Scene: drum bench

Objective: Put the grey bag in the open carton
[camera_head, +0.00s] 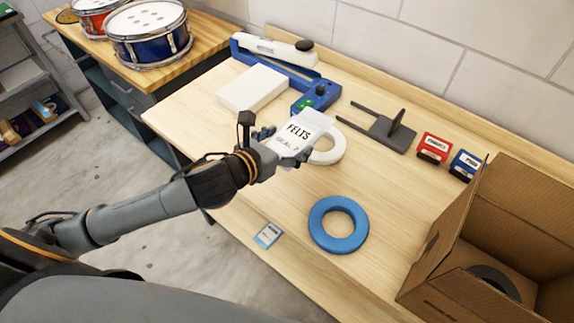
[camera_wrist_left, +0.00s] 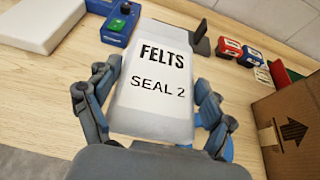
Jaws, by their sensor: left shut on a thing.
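A light grey bag (camera_head: 303,126) with a white label reading FELTS, SEAL 2 is in my left gripper (camera_head: 283,150), above the bench. In the left wrist view the bag (camera_wrist_left: 155,90) sits between the fingers of my left gripper (camera_wrist_left: 152,112), label facing the camera. The fingers are shut on its two sides. The open carton (camera_head: 520,200) stands at the right end of the bench, flaps up, apart from the bag; its side also shows in the left wrist view (camera_wrist_left: 292,140). A dark round thing (camera_head: 495,280) lies inside it. My right gripper is not in view.
A blue ring (camera_head: 322,232) and a white ring (camera_head: 336,150) lie on the bench (camera_head: 385,200). A blue sealer (camera_head: 290,72), a white slab (camera_head: 252,88), a grey forked piece (camera_head: 385,130), and red (camera_head: 433,148) and blue (camera_head: 464,165) boxes stand behind. Drums (camera_head: 150,35) are at upper left.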

